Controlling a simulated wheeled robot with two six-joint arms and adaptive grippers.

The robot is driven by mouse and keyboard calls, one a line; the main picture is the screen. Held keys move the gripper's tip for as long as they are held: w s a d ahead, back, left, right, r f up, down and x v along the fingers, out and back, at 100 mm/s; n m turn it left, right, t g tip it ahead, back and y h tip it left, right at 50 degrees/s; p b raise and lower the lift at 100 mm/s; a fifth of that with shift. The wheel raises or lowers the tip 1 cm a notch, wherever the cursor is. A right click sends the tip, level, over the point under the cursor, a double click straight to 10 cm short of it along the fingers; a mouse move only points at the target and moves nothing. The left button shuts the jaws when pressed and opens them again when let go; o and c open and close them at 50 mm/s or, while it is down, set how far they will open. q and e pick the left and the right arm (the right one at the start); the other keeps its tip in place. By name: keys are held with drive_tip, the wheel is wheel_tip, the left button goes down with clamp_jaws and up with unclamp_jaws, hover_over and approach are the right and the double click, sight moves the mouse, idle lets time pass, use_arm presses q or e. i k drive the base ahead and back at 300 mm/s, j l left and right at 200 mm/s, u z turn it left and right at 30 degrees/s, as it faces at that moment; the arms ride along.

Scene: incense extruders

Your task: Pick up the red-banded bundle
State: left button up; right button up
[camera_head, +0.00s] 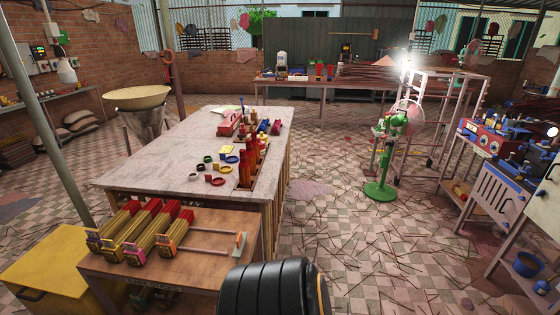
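Several bundles of yellowish sticks with red far ends (150,228) lie side by side on a low wooden bench (208,262) at the front left. Coloured bands show near their front ends, but they are small; I cannot tell for sure which one is red.
Small coloured rings and pots (218,181) lie on the big table. A yellow box (45,262) stands left of the bench. A green fan (383,160) stands on the tiled floor at the right. Loose sticks litter the floor (345,235).

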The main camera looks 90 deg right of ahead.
sight(463, 195)
drive_tip(key=k+l+z, duration=0.1)
drive_tip(key=z, duration=0.35)
drive_tip(key=l+z, duration=0.2)
drive_tip(key=z, duration=0.25)
drive_tip(key=k+l+z, duration=0.1)
drive_tip(key=z, duration=0.35)
drive_tip(key=l+z, duration=0.25)
drive_tip(key=z, duration=0.2)
drive_tip(key=l+z, duration=0.2)
drive_tip(key=z, duration=0.25)
drive_tip(key=l+z, duration=0.15)
drive_tip(key=z, duration=0.3)
drive_tip(key=i+l+z, duration=0.15)
drive_tip(key=z, duration=0.3)
drive_tip(key=i+l+z, duration=0.3)
drive_tip(key=i+l, duration=0.15)
drive_tip(key=i+l+z, duration=0.3)
drive_tip(key=i+l, duration=0.2)
drive_tip(key=i+l+z, duration=0.35)
drive_tip(key=i, duration=0.2)
